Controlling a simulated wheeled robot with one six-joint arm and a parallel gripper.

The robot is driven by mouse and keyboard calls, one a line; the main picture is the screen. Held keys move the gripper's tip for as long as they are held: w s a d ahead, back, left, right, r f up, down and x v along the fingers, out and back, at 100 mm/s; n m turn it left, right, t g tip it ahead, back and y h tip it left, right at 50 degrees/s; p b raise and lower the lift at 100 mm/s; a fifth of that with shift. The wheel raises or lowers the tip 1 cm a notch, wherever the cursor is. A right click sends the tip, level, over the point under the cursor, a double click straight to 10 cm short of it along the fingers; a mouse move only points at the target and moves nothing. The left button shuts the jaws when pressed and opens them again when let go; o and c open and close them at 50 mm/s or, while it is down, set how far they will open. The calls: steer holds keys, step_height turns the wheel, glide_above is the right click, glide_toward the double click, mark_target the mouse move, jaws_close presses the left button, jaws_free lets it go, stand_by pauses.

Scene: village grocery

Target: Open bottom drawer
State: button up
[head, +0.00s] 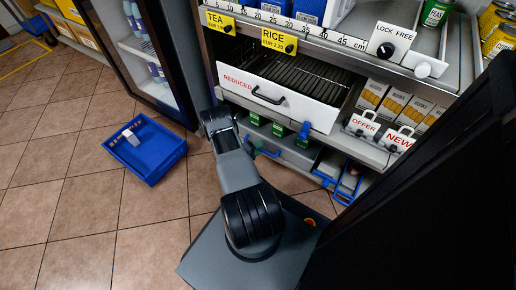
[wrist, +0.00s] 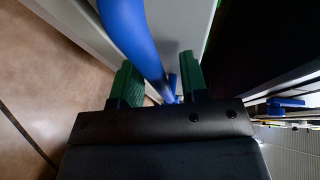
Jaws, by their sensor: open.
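The bottom drawer (head: 292,156) is a low grey front beneath the white drawer marked REDUCED. Some of it is hidden by my arm. Blue handle parts (head: 268,153) show against it in the head view. In the wrist view a curved blue bar (wrist: 133,35) runs down between the two green fingers of my gripper (wrist: 160,78), with a pale grey panel behind it. The fingers are apart, one on each side of the bar; whether they touch it I cannot tell.
The REDUCED drawer (head: 280,98) with a black handle is just above. A blue crate (head: 150,168) holding a small pale item stands on the tiled floor at left. A glass-door fridge (head: 150,60) is behind it. A dark panel (head: 430,190) fills the right side.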

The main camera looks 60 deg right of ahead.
steer(key=shift+c, duration=0.2)
jaws_close()
steer(key=shift+a, duration=0.1)
